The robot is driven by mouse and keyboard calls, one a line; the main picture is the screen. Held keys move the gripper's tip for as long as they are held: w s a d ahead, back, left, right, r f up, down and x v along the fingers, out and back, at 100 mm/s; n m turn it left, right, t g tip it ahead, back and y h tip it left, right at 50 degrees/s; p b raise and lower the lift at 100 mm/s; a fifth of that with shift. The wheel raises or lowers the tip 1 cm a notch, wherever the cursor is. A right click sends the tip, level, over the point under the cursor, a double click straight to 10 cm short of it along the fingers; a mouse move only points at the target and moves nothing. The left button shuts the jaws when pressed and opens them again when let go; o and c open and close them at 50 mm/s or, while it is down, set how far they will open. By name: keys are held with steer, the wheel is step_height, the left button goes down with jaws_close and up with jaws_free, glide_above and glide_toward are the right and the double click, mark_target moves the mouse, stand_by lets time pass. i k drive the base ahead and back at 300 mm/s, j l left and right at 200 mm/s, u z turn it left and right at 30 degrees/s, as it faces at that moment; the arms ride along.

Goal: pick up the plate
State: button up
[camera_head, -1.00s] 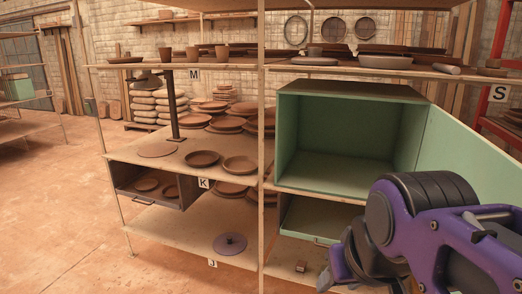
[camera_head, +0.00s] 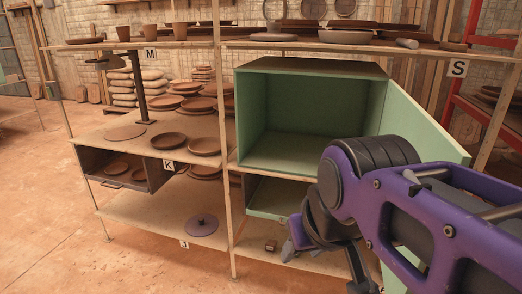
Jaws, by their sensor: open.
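Several brown clay plates show, and I cannot tell which one the task means. On the shelf marked K, one plate (camera_head: 167,140) and another plate (camera_head: 204,146) lie side by side, with a flat disc (camera_head: 125,132) to their left. More plates lie in a drawer (camera_head: 127,183) below and in stacks behind. A pale plate (camera_head: 274,37) lies on the top shelf. My gripper (camera_head: 288,249) is at the lower centre, in front of the lower right shelves and to the right of the plates. It is open, partly hidden by my purple arm, and no held object shows.
A green cabinet (camera_head: 308,65) stands open and empty, its door (camera_head: 420,122) swung out to the right behind my arm. A shelf post (camera_head: 226,200) separates it from the plates. A purple disc with a knob (camera_head: 202,225) lies on the bottom shelf. The floor at left is clear.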

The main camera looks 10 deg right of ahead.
mark_target(170, 140)
steer(key=l+u, duration=0.25)
steer(key=l, duration=0.5)
steer(key=k+l+u, duration=0.25)
steer(key=k+l, duration=0.25)
steer(key=l, duration=0.15)
steer(key=i+l+z, duration=0.45)
steer(key=i, duration=0.2)
steer(key=k+j+z, duration=0.6)
steer(key=j, duration=0.65)
steer(key=i+j, duration=0.15)
steer(key=j, duration=0.25)
steer(key=i+j, duration=0.15)
steer(key=j, duration=0.2)
